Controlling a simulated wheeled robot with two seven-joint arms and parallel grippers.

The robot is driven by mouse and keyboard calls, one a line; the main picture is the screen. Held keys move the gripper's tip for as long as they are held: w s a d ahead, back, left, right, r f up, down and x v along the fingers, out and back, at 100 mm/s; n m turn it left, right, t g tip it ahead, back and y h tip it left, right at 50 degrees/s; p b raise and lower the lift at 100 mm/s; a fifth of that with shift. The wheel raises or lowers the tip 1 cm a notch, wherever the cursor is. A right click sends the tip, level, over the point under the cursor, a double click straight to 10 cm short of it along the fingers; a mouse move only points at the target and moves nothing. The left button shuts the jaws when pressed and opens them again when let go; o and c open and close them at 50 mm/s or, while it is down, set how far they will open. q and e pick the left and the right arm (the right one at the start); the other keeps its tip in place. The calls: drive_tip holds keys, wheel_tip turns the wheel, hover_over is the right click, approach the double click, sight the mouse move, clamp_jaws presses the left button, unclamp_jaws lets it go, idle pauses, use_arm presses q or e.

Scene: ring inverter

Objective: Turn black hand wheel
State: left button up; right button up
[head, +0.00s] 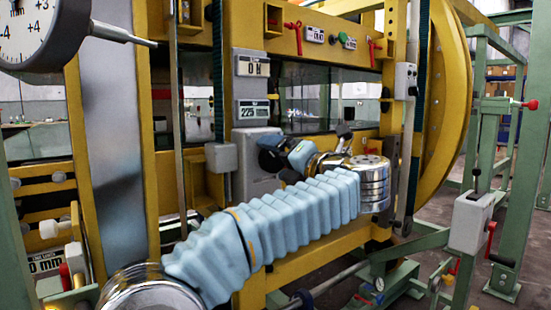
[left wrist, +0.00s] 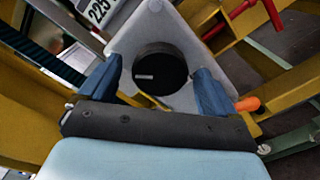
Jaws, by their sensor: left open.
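The black hand wheel (left wrist: 161,72) is a short dark cylinder with a small pale label, on a light grey plate (left wrist: 125,42). In the head view the wheel (head: 270,157) shows on the grey housing (head: 262,182) below the counter, partly hidden by my gripper. My left gripper (left wrist: 158,68) is open, its two blue fingers on either side of the wheel with visible gaps. In the head view my left gripper (head: 288,152) is at the wheel, at the end of my pale blue sleeved arm. My right gripper is out of view.
A counter reading 225 (head: 252,109) is above the wheel. A yellow frame (head: 300,42) with red levers (head: 293,36) spans the top. A large dial (head: 35,30) is at upper left. Green posts (head: 528,150) stand at right.

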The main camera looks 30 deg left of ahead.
use_arm(q)
drive_tip(key=shift+x, duration=0.75)
drive_tip(key=c, duration=1)
drive_tip(key=shift+c, duration=0.2)
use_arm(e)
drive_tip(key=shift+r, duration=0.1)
use_arm(q)
drive_tip(key=shift+m+p, duration=0.3)
drive_tip(key=shift+m, duration=0.1)
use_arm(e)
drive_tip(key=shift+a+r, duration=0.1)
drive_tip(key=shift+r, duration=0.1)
use_arm(q)
drive_tip(key=m+p, duration=0.3)
drive_tip(key=m, duration=0.2)
drive_tip(key=shift+r+m+p, duration=0.15)
drive_tip(key=shift+m+p, duration=0.15)
drive_tip(key=shift+p, duration=0.05)
drive_tip(key=m+p, duration=0.2)
drive_tip(key=m, duration=0.1)
drive_tip(key=shift+m+p, duration=0.3)
drive_tip(key=shift+p, duration=0.1)
drive_tip(key=shift+m+p, duration=0.45)
drive_tip(key=shift+m, duration=0.25)
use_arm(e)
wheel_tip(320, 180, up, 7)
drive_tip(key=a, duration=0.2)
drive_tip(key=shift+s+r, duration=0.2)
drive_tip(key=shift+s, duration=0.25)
